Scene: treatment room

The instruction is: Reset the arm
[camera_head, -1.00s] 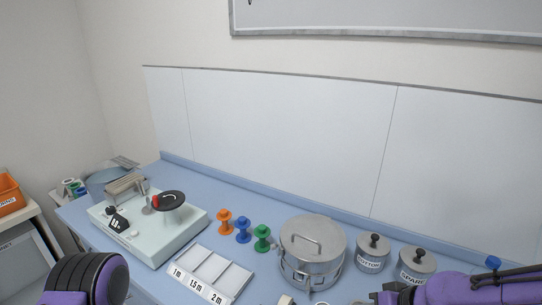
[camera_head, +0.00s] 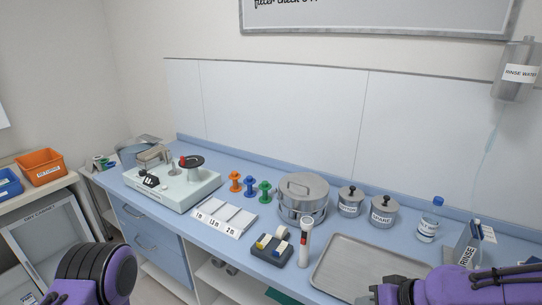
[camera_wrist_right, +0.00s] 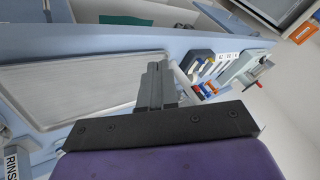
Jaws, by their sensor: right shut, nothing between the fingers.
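My right gripper is shut and empty in the right wrist view (camera_wrist_right: 156,85), its fingers together above the counter near the tray. In the head view my right arm comes in at the lower right, with the gripper end (camera_head: 378,292) over the near edge of the metal tray (camera_head: 368,258). My left arm shows at the lower left only as a rounded purple and black link; its gripper is out of the picture.
The blue counter (camera_head: 260,222) holds a pale machine (camera_head: 170,192), orange (camera_head: 235,182), blue and green spools, a labelled sorting tray (camera_head: 226,217), a steel drum (camera_head: 303,197), two lidded canisters, a tape holder (camera_head: 271,250), an upright white device (camera_head: 305,243) and a bottle (camera_head: 429,222).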

